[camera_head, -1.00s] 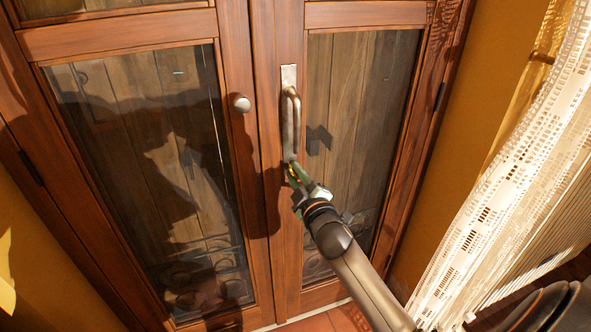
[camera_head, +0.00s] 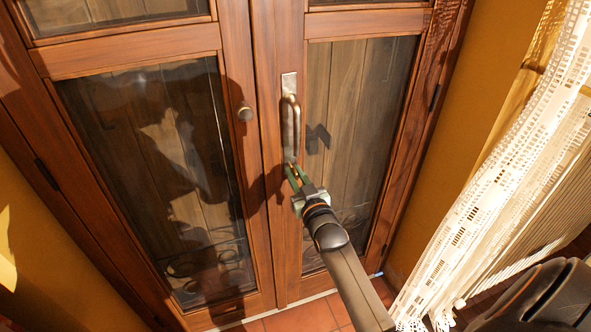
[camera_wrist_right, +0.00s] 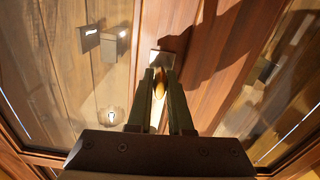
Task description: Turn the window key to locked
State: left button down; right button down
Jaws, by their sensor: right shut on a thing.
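The window is a pair of brown wooden glazed leaves with a long metal pull handle (camera_head: 291,120) on the right leaf. My right gripper (camera_head: 294,171) is at the lower end of this handle, against the right leaf. In the right wrist view, the fingers (camera_wrist_right: 160,82) are closed around a small brass-coloured piece, which I take to be the window key (camera_wrist_right: 159,88). The fingers hide most of it, so its turn angle is hard to tell. A metal plate (camera_wrist_right: 161,58) shows just beyond the fingertips. My left gripper is not in view.
Glass panes (camera_head: 345,120) fill both leaves, with reflections and shadows. A white lace curtain (camera_head: 490,190) hangs at the right, near my right arm. Tiled floor (camera_head: 310,315) shows below.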

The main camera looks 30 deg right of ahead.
jog(key=shift+m, duration=0.5)
jog(key=c, duration=0.9)
grip_release()
jog(key=shift+o, duration=0.4)
jog(key=shift+s+a, duration=0.1)
